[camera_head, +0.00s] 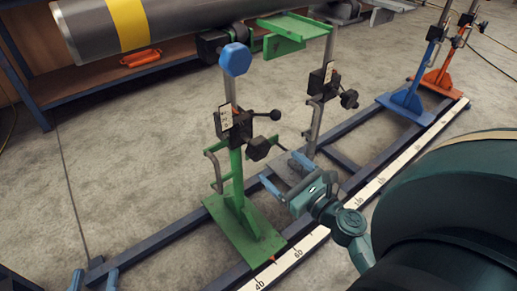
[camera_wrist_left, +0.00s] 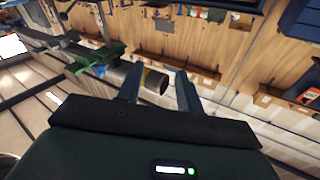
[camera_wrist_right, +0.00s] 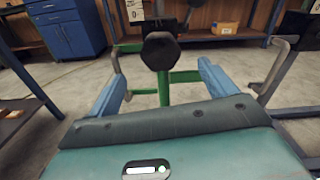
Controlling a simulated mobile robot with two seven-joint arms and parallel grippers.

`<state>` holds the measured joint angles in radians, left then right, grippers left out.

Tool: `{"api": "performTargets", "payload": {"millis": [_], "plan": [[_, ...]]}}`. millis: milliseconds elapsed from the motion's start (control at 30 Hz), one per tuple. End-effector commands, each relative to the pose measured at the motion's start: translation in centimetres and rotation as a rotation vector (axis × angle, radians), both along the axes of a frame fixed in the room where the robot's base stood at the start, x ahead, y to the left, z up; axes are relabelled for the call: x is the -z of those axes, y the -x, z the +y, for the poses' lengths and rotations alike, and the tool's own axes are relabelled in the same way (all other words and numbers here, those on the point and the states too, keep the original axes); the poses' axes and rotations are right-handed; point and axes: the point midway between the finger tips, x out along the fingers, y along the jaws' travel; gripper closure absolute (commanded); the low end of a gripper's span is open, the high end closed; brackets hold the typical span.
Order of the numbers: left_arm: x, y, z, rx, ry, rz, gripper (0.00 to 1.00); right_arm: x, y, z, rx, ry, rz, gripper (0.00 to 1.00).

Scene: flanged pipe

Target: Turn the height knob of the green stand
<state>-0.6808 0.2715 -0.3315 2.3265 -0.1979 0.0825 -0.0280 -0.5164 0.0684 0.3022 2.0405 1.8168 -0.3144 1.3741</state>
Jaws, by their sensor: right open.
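The green stand (camera_head: 237,190) stands upright on its green base plate, left of centre in the head view. Its black height knob (camera_head: 258,148) sits on the right side of the column. My right gripper (camera_head: 284,174) is open and empty, a little right of and below the knob. In the right wrist view the dark faceted knob (camera_wrist_right: 160,50) shows ahead, between and beyond the open fingers (camera_wrist_right: 164,86), apart from them. My left gripper (camera_head: 94,280) shows only its blue fingertips at the lower left. The left wrist view shows its fingers apart (camera_wrist_left: 158,88), with nothing held.
A black ball-ended lever (camera_head: 275,115) sticks out above the knob. The grey pipe (camera_head: 170,22) with a yellow band is at the upper left. A second stand (camera_head: 318,100) is close behind; blue (camera_head: 412,98) and orange (camera_head: 440,78) stands are farther back. Floor rails run beneath.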

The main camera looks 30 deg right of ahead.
Motion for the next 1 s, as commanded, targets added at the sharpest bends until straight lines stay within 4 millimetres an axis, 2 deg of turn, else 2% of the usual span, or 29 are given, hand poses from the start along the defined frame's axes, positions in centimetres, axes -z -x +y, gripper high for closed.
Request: {"api": "performTargets", "payload": {"millis": [33,200,400,600,867,1000], "plan": [[-0.3,-0.1,0.1,-0.007,-0.001,0.015,0.64,-0.4,-1.3,0.1,-0.003,0.001,-0.004,0.16],[-0.2,-0.2,0.5,-0.023,-0.005,0.065,0.64,-0.3,-4.9,0.4,-0.001,0.005,-0.002,0.16],[0.0,-0.3,0.7,-0.034,-0.009,0.100,0.64,-0.1,-8.1,0.7,-0.001,0.003,-0.001,0.16],[0.1,-0.4,0.7,-0.037,-0.009,0.115,0.64,0.0,-9.5,0.7,0.000,0.002,0.001,0.16],[0.1,-0.4,0.8,-0.037,-0.010,0.115,0.64,0.0,-9.6,0.8,0.000,0.003,0.001,0.16],[0.1,-0.4,0.8,-0.038,-0.010,0.115,0.64,0.0,-9.6,0.8,0.000,0.003,0.001,0.25]]}}
